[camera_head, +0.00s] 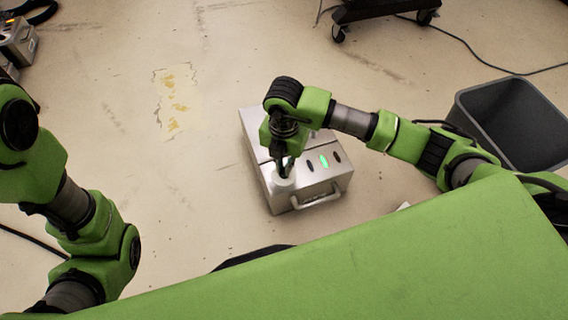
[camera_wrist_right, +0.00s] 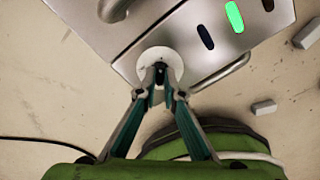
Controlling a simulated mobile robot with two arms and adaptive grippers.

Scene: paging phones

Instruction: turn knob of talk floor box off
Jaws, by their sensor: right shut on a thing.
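The talk floor box (camera_head: 312,181) is a silvery metal box on the floor, at the middle of the head view. Its top has a lit green light (camera_head: 323,161) between two dark ones, and a handle (camera_head: 318,199) at its front. The same box (camera_wrist_right: 210,68) fills the top of the right wrist view. A round pale knob (camera_wrist_right: 172,57) sits near the box's corner. My right gripper (camera_wrist_right: 160,72) is shut on the knob from above, and its fingertips hide the knob's middle. My left arm shows at the left edge of the head view; its gripper is out of the picture.
A dark grey bin (camera_head: 513,122) stands to the right, near my right arm. A wheeled black stand (camera_head: 385,10) and a cable lie at the back. Another device (camera_head: 17,42) is at the top left. Small pale blocks (camera_wrist_right: 264,107) lie by the box. The floor left of the box is clear.

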